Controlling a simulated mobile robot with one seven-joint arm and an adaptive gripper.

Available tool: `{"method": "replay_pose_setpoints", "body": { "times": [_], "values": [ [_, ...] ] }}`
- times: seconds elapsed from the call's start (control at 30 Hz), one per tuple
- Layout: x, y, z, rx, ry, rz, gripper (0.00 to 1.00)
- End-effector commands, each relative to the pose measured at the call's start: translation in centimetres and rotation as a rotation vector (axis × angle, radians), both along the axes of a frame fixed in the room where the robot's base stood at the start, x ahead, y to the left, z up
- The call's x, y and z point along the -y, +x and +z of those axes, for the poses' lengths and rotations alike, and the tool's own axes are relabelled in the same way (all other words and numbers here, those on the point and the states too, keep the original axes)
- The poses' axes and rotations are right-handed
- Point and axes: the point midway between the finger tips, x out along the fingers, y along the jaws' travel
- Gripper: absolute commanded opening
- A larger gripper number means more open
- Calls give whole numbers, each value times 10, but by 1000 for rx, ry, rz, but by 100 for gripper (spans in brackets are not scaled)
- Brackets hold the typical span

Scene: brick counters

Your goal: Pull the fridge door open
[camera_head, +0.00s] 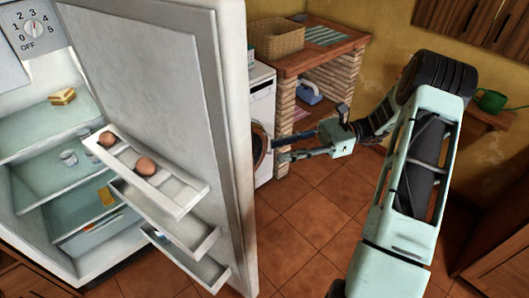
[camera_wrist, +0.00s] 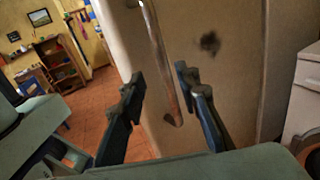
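The white fridge door (camera_head: 165,75) stands wide open in the head view, its inner face with egg and shelf racks showing. The fridge interior (camera_head: 40,140) is exposed at left. My gripper (camera_head: 277,149) is on the outer side of the door, just right of its edge, with fingers spread. In the wrist view my gripper (camera_wrist: 160,80) is open, and the brown bar handle (camera_wrist: 161,62) on the door's outer face (camera_wrist: 225,90) shows between the two fingers. No finger clearly touches it. The handle is hidden behind the door in the head view.
A washing machine (camera_head: 263,110) and a brick counter (camera_head: 318,52) with a wicker basket (camera_head: 276,38) stand behind the gripper. Eggs (camera_head: 146,166) sit in the door rack. Tiled floor (camera_head: 312,215) is clear between the door and my arm.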

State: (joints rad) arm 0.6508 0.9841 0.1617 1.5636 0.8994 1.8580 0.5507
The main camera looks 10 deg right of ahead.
Motion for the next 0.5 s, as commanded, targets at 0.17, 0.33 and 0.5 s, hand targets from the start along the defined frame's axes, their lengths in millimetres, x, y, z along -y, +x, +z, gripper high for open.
{"method": "replay_pose_setpoints", "body": {
  "times": [0.17,0.33,0.5],
  "values": [
    [22,3,0,-1,1,0,30],
    [28,4,0,-1,-1,1,30],
    [28,4,0,-1,0,1,30]
  ]
}}
